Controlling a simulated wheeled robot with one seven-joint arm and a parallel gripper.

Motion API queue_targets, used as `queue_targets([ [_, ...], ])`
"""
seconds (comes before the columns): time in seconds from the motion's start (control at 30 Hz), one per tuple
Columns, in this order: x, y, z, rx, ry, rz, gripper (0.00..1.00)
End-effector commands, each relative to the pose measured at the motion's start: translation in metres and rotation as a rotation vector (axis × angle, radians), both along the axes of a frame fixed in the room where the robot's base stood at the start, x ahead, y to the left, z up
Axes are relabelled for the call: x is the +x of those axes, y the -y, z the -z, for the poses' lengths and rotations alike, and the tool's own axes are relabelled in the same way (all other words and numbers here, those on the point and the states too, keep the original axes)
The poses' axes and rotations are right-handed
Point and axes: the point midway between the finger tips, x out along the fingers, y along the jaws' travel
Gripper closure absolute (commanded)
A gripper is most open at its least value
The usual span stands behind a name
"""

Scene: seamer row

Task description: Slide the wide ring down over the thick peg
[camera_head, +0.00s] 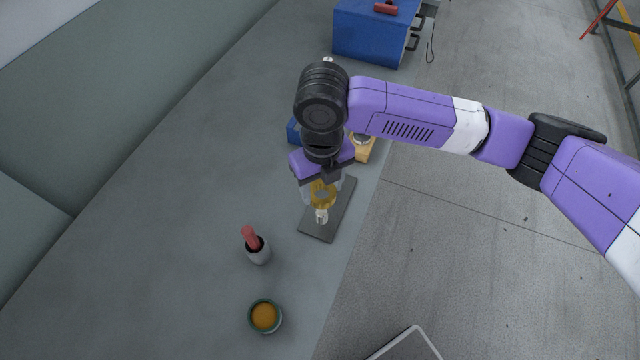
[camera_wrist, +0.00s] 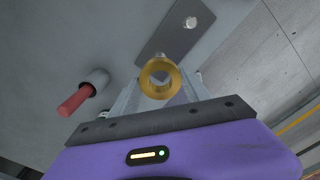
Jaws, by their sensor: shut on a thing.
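The wide ring, a brass-coloured band (camera_head: 322,201), is in my gripper (camera_head: 321,190). In the wrist view the ring (camera_wrist: 175,82) sits between the two pale fingers, with its round hole facing the camera. A dark grey base plate (camera_head: 336,222) lies below the gripper. A short pale peg (camera_head: 321,216) shows just in front of the ring in the head view. A pale round peg top (camera_wrist: 191,22) also shows on the plate in the wrist view, apart from the ring. I cannot tell whether it is the thick peg. What lies directly under the ring is mostly hidden.
A grey cup (camera_head: 258,255) with a red-handled thing (camera_head: 250,237) and a green-rimmed bowl (camera_head: 279,322) stand left of the plate. A yellow object (camera_head: 363,150) and a blue one (camera_head: 293,130) sit behind. A blue box (camera_head: 365,35) is farther back. The left bench is clear.

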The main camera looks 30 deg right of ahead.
Motion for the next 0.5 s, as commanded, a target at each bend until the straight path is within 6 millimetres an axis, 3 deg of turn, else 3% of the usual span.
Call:
queue_targets([
  [0.5, 0.0, 0.0, 0.033, 0.0, 0.0, 0.001, 0.92],
])
